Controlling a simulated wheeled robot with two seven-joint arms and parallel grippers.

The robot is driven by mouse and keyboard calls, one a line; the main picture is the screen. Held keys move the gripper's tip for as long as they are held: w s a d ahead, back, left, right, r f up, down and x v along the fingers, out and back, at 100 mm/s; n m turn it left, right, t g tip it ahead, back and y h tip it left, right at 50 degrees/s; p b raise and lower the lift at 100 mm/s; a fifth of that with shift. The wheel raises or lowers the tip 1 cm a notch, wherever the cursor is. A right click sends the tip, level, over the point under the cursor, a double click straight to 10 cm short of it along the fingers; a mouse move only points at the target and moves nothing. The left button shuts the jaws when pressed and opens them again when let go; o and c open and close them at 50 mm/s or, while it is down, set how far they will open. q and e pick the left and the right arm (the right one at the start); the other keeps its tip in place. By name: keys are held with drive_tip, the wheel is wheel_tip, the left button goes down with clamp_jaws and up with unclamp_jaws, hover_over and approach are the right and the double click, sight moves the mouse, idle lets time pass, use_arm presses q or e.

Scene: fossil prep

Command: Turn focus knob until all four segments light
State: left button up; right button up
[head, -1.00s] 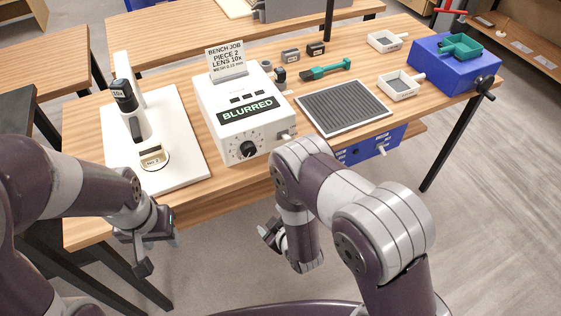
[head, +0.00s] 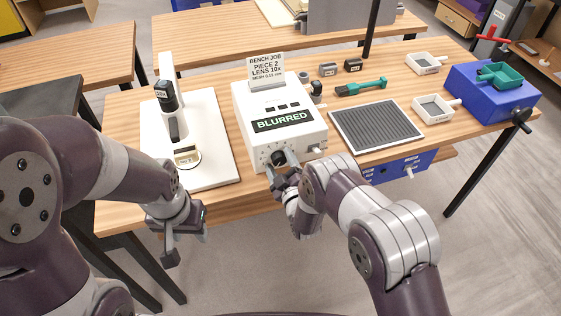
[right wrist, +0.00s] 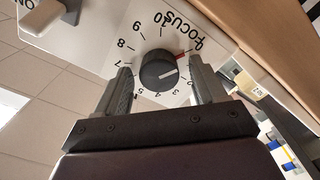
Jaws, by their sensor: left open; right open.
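The white control box (head: 283,121) stands on the wooden bench, and its dark display (head: 283,121) reads BLURRED. Its black focus knob (head: 279,158) is on the front face, partly behind my right gripper. My right gripper (right wrist: 165,88) is open, with one finger on each side of the knob and gaps visible. My left gripper (head: 183,243) is open and empty, below the bench's front edge. The lit segments cannot be made out.
A microscope (head: 170,110) on a white base (head: 220,150) stands left of the box, with a labelled piece (head: 187,157) under it.

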drive_tip(key=c, duration=1.1)
drive_tip(key=shift+o, duration=0.2)
drive_tip(key=m+b, duration=0.2)
drive_tip(key=m, duration=0.1)
drive_tip(key=shift+f, duration=0.15)
drive_tip(key=m+b, duration=0.3)
drive_tip(key=m, duration=0.2)
drive_tip(key=shift+m, duration=0.3)
drive_tip(key=m+b, duration=0.3)
drive_tip(key=m, duration=0.2)
drive_tip(key=shift+d, duration=0.1)
drive_tip(key=shift+m+b, duration=1)
drive_tip(key=shift+m, duration=0.8)
